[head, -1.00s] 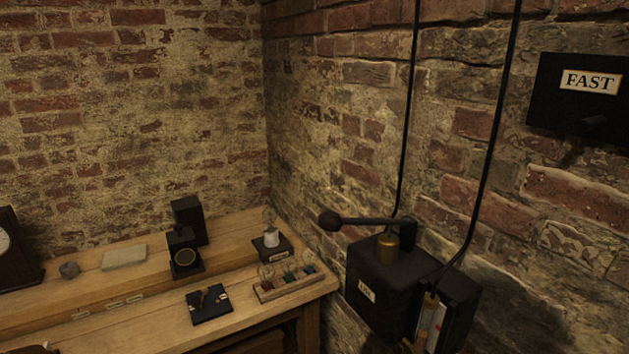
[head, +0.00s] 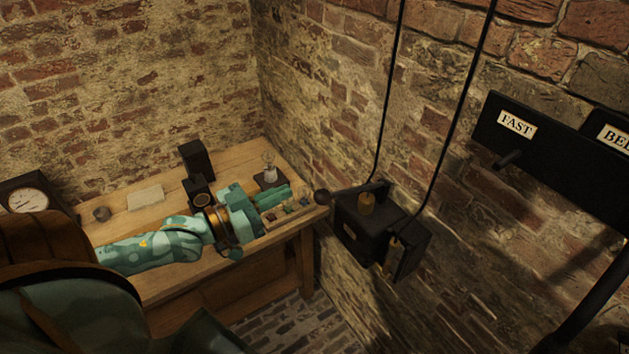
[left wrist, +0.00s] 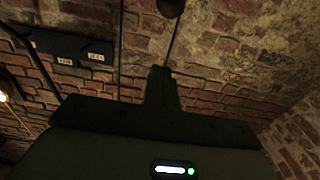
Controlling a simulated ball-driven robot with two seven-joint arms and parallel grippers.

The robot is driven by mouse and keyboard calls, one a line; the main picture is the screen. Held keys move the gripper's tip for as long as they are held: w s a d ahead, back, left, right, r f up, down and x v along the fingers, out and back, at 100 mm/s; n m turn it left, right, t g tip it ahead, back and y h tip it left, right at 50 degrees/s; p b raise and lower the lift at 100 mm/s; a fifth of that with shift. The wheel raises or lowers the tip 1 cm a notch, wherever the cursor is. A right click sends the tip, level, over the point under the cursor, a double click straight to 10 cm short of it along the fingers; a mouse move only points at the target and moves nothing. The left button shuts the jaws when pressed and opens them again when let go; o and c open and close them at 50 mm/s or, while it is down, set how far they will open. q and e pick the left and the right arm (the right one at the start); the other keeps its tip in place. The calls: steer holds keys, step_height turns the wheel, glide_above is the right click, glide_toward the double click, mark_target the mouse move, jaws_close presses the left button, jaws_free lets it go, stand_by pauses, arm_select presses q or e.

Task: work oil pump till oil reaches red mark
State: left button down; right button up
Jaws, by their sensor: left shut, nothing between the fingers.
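The oil pump (head: 365,222) is a black box on the right brick wall with a brass fitting on top. Its lever (head: 350,191) reaches left and ends in a dark ball knob (head: 321,197). A dark ball, apparently the knob, shows at the top of the left wrist view (left wrist: 171,7). The gauge housing (head: 406,252) stands at the pump's right; the oil level and red mark cannot be made out. My left gripper (head: 285,197) is shut and empty, left of the knob and apart from it. My right gripper is not in view.
The wooden bench (head: 250,160) stands in the corner, with small black apparatus and a bulb stand (head: 269,172) near my left gripper. A clock (head: 30,200) is at left. A FAST-labelled black box (head: 515,130) hangs at right, and cables run down to the pump.

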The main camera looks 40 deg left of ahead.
arm_select(q)
steer(key=p, duration=0.1)
glide_above(315, 197)
steer(key=shift+w+r, duration=0.15)
steer(key=shift+r, duration=0.05)
steer(key=shift+w+d+f, duration=0.25)
steer(key=shift+w, duration=0.2)
steer(key=f, duration=0.1)
steer(key=s+f, duration=0.1)
steer(key=shift+a+f, duration=0.15)
steer(key=shift+f, duration=0.15)
steer(key=shift+s+a+f, duration=0.1)
steer(key=shift+s+f, duration=0.1)
steer(key=shift+f, duration=0.3)
steer(key=shift+f, duration=0.1)
